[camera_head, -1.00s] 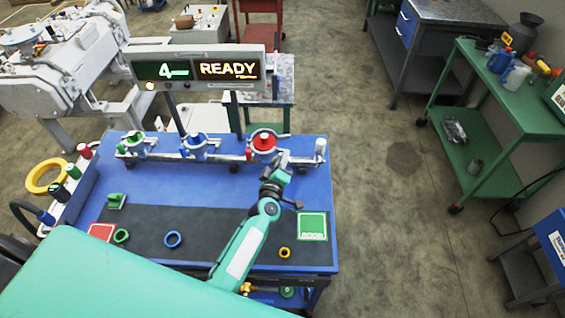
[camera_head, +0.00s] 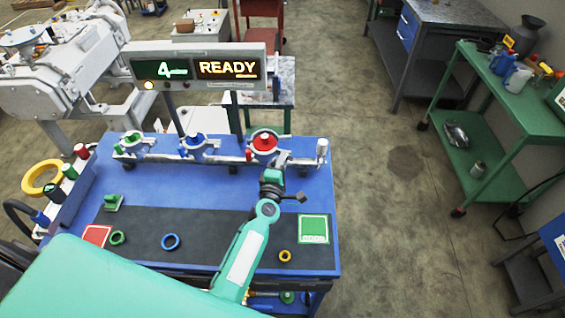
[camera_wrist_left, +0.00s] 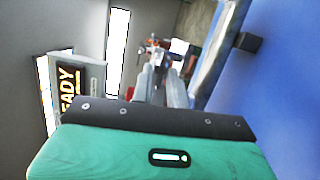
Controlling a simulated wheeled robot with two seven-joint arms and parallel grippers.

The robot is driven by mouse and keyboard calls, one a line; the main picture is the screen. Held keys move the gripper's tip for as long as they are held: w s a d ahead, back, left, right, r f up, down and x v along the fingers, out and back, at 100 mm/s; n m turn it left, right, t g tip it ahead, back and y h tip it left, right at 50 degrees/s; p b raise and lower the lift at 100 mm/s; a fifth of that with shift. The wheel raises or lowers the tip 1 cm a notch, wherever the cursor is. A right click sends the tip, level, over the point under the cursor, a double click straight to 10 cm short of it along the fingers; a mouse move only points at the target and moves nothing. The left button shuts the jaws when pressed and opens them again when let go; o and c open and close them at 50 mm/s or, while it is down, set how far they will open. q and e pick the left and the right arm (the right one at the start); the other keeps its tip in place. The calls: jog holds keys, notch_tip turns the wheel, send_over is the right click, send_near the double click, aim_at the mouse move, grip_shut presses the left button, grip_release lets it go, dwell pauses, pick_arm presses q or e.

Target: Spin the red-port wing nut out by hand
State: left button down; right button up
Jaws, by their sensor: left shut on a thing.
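The red port (camera_head: 264,142) stands on the rail at the back of the blue bench, a red cap on a pale flanged body. My left gripper (camera_head: 281,158) is at its front right side, with its fingers pointing at the port. In the left wrist view its two grey fingers (camera_wrist_left: 159,84) are close together, shut on a small part that I take to be the wing nut. The nut itself is hidden or too small to make out. A bit of red (camera_wrist_left: 129,93) shows beside the fingers. My right gripper is not in view.
A blue port (camera_head: 194,146) and a green port (camera_head: 134,145) share the rail to the left. A sign (camera_head: 227,68) reading READY stands above. Rings lie on the dark mat (camera_head: 205,236), near a green square (camera_head: 313,229) and a red square (camera_head: 97,236).

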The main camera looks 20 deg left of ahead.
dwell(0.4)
pick_arm(q)
jog(key=c, duration=1.7)
grip_release()
jog(key=shift+s+d+b, duration=0.15)
jog(key=shift+s+b, duration=0.65)
jog(key=shift+s, duration=2.65)
jog(key=shift+s+d+b, duration=0.15)
jog(key=shift+s+b, duration=0.6)
jog(key=shift+s, duration=2.7)
jog(key=shift+f, duration=0.1)
